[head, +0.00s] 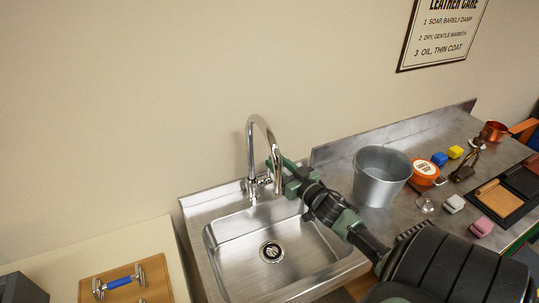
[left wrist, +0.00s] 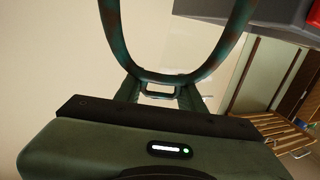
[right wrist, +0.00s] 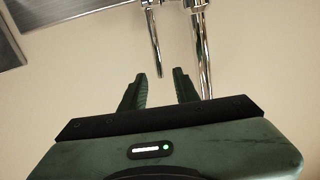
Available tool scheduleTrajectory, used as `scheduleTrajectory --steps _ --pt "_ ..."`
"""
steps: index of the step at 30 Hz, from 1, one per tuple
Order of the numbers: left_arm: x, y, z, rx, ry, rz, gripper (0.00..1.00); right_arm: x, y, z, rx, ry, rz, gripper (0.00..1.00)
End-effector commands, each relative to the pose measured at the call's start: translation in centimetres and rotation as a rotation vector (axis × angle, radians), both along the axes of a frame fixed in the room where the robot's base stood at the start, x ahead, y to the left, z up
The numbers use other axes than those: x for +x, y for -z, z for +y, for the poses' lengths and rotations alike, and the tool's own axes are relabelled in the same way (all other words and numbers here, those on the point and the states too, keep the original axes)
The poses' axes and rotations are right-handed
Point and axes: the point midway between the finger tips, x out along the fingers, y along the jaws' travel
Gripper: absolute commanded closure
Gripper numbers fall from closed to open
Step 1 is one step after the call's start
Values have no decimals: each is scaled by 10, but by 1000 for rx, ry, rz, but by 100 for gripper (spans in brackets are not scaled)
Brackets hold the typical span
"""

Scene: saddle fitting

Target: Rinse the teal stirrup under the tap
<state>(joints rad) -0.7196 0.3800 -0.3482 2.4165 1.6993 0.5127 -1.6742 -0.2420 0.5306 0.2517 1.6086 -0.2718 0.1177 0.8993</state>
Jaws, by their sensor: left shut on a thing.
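In the left wrist view, the teal stirrup (left wrist: 150,74), with brownish patches, is in my left gripper (left wrist: 161,95). The fingers are shut on its small slotted end, and its curved frame extends away beyond the top edge. The stirrup and left gripper are outside the head view. The chrome tap (head: 250,145) stands behind the steel sink (head: 218,262); no water shows in the basin. My right gripper (right wrist: 160,80) is open beside the tap, with a thin chrome lever (right wrist: 153,45) near its fingertips. The tap's spout (right wrist: 200,35) shows just right of them.
A metal bucket (head: 381,180) stands on the counter right of the sink, behind my right arm. Further right are an orange tin (head: 425,171), blue and yellow blocks, and a dark tray (head: 497,198). A brown board (head: 153,272) with a blue-handled tool lies at left.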

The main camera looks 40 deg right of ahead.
Motion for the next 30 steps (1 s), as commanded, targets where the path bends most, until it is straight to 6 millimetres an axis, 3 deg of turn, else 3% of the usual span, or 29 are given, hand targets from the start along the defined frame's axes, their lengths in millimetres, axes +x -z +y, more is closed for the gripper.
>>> scheduleTrajectory --steps 3,7,19,20,23,30 --pt "0 -5 0 0 0 -1 100 22 -2 -3 0 1 -2 69" --pt "0 -7 0 0 0 -2 100 36 -1 -4 0 0 -1 69" --pt "0 -7 0 0 0 -1 100 44 1 -5 -1 0 1 69" --pt "0 -7 0 0 0 -1 100 44 1 -5 -1 0 1 72" --pt "0 -7 0 0 0 -1 100 44 1 -5 -1 0 1 100" --pt "0 -7 0 0 0 -1 100 44 0 -4 0 0 1 100"
